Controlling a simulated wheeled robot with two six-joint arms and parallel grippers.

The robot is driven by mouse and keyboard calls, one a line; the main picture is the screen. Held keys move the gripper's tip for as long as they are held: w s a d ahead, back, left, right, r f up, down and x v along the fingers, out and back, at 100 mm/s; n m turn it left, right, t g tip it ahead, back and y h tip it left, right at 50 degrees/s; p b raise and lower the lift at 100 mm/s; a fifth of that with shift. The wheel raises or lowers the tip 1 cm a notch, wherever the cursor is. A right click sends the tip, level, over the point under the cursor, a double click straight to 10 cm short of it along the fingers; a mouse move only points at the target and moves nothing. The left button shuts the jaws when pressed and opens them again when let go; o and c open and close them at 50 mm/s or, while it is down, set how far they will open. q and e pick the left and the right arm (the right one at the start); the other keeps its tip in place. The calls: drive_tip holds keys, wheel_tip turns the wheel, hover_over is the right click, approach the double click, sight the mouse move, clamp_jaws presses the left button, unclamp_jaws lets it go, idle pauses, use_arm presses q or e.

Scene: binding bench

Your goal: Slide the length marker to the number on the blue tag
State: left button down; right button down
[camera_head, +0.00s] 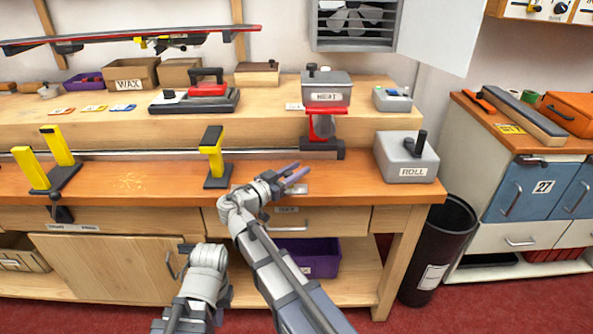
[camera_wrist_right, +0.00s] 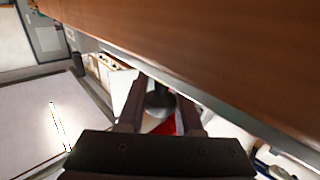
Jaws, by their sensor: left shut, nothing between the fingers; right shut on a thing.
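A small blue tag (camera_head: 122,108) lies on the raised shelf beside an orange and a yellow tag; its number is too small to read. I cannot clearly make out the length marker. My right gripper (camera_head: 292,175) is at the bench's front part, right of the right-hand yellow post, fingers pointing right. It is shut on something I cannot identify. In the right wrist view its fingers (camera_wrist_right: 161,108) flank a dark rounded shape, with red behind. My left gripper (camera_head: 186,248) is shut and empty, low in front of the bench's cupboard.
Yellow posts (camera_head: 213,150) stand along a metal rail (camera_head: 120,152). A red stand (camera_head: 322,126) is at the rail's right end. A grey ROLL box (camera_head: 406,158) sits at the bench's right. A dark bin (camera_head: 436,250) stands beside the bench. The bench front left is mostly clear.

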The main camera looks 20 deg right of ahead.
drive_tip(key=a, duration=0.2)
drive_tip(key=w+a, duration=0.1)
drive_tip(key=shift+w+a, duration=0.1)
drive_tip(key=shift+a, duration=0.25)
drive_tip(key=shift+d, duration=0.15)
drive_tip(key=c, duration=0.6)
unclamp_jaws()
use_arm(q)
drive_tip(key=shift+a, duration=0.1)
